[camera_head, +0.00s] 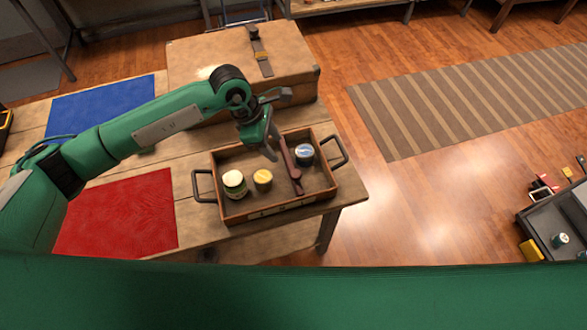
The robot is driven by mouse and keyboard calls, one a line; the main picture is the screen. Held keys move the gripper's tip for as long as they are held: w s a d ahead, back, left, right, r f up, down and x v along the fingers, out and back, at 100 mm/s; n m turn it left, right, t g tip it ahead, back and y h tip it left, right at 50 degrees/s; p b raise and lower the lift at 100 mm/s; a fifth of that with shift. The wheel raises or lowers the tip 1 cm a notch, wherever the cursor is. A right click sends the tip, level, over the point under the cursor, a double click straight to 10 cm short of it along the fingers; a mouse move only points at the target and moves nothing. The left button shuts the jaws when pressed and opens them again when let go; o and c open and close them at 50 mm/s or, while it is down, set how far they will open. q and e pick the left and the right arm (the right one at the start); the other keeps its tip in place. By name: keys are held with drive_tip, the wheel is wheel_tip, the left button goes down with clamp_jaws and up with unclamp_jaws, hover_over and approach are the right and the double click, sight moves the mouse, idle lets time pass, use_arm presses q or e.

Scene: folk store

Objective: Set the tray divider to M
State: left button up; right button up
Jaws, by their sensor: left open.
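The wooden tray (283,206) with two black handles stands on the near right part of the table. A dark red divider (291,168) crosses it from back to front, right of the tray's middle. The M mark cannot be read. My right gripper is not in view.
A brown case (200,57) with a strap stands behind the tray. A blue mat (98,103) and a red mat (125,217) lie at the left of the table (189,216). Open floor with a striped rug (450,105) is at the right, near a dark bin (545,215).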

sight(295, 174)
use_arm(q)
drive_tip(key=p+x, duration=0.4)
drive_tip(key=x, duration=0.7)
drive_tip(key=shift+d+f+p, duration=0.3)
drive_tip(key=shift+d, duration=0.05)
drive_tip(key=shift+x, duration=0.75)
drive_tip(key=shift+a, duration=0.1)
drive_tip(key=shift+c, duration=0.2)
clamp_jaws()
drive_tip(key=shift+s+a, duration=0.1)
